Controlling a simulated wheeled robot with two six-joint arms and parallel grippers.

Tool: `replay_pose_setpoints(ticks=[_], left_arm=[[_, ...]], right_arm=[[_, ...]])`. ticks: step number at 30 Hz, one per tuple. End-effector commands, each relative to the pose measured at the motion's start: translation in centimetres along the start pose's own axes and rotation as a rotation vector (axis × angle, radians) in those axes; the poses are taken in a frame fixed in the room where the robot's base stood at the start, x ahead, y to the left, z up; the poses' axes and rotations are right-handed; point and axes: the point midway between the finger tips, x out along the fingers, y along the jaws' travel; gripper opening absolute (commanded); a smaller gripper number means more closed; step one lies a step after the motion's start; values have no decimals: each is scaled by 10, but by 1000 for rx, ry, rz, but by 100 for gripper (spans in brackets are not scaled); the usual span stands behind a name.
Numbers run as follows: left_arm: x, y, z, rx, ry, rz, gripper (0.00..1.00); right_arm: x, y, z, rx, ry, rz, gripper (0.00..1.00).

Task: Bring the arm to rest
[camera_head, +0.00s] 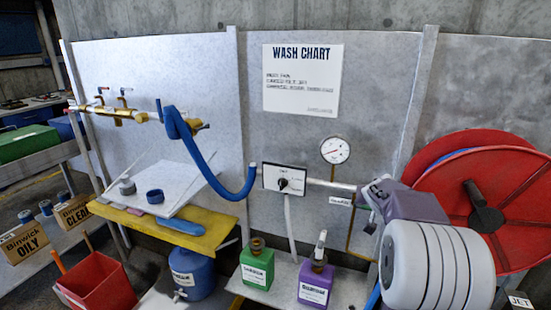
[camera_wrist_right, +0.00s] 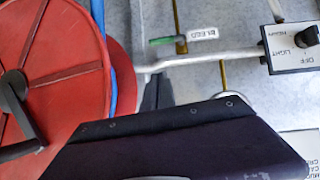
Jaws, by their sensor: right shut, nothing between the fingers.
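My right arm comes in from the lower right in the head view. Its gripper (camera_head: 371,203) is shut and empty, held in front of the wall panel, left of the red hose reel (camera_head: 490,200). In the right wrist view the dark gripper body (camera_wrist_right: 180,145) fills the bottom. The red reel (camera_wrist_right: 50,70) is at the left there, and the control box with a dial (camera_wrist_right: 295,40) is at the upper right. My left arm and gripper are not in view.
A pressure gauge (camera_head: 335,150) and control box (camera_head: 285,180) are on the wall panel. Green (camera_head: 257,265) and purple (camera_head: 315,282) jugs stand below. A yellow-edged shelf (camera_head: 150,226), blue hose (camera_head: 222,188) and red bucket (camera_head: 100,288) are at left.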

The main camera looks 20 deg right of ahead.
Motion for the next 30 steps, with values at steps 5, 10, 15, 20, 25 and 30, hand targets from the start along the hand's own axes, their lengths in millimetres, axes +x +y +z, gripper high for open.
replay_pose_setpoints(ticks=[5, 10, 15, 20, 25, 30], left_arm=[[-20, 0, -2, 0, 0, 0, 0], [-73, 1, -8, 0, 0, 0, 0], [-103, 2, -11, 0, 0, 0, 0], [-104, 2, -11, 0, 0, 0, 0], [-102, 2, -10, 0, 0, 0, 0], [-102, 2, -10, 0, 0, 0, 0]], right_arm=[[-19, -35, -22, -38, 17, -60, 0], [-91, -150, 18, -137, -125, -273, 0], [-172, -185, 150, -297, -452, -387, 0], [-220, -156, 252, -416, -713, -408, 0], [-241, -140, 288, -502, -827, -444, 0], [-240, -139, 288, -534, -820, -457, 0]])
